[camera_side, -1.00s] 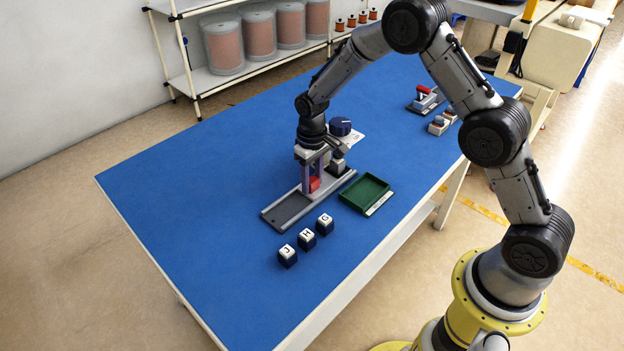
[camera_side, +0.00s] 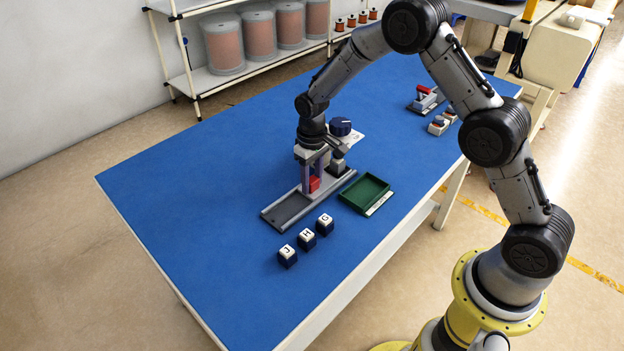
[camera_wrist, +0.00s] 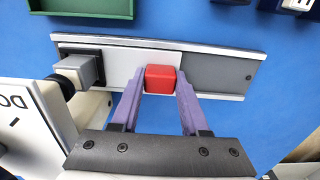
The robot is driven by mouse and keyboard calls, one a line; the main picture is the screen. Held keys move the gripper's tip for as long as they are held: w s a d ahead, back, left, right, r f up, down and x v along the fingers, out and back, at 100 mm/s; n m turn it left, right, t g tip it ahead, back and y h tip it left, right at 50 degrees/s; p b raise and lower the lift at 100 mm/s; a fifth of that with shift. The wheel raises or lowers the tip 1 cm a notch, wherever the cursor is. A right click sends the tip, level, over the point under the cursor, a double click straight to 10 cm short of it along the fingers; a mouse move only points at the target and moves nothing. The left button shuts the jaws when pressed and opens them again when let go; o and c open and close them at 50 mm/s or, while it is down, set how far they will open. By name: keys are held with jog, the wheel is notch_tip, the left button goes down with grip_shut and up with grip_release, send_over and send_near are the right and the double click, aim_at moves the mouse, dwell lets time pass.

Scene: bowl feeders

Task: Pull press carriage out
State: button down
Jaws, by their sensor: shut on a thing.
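The press carriage is a light grey plate (camera_wrist: 120,67) with a red block handle (camera_wrist: 160,78), lying in a long base with raised rails. In the side view the red handle (camera_side: 315,184) sits near the middle of the base. My gripper (camera_wrist: 161,84) comes down over the handle, one purple finger on each side, shut on it. In the side view my gripper (camera_side: 314,177) partly hides the handle. The press head (camera_wrist: 82,71) stands over the plate's left end in the wrist view. The dark grey track (camera_wrist: 215,73) beyond the handle is empty.
A green tray (camera_side: 366,193) lies right of the base. Key blocks marked J (camera_side: 287,256), H (camera_side: 306,239) and G (camera_side: 324,224) stand in front. A dark blue knob (camera_side: 340,126) is behind the press. The blue table's left side is clear.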

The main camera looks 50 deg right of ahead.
jog(key=a, duration=1)
jog(key=shift+a, duration=0.3)
jog(key=shift+c, duration=2)
grip_release()
jog(key=shift+r, duration=0.1)
jog(key=shift+r, duration=0.4)
notch_tip(320, 180, up, 13)
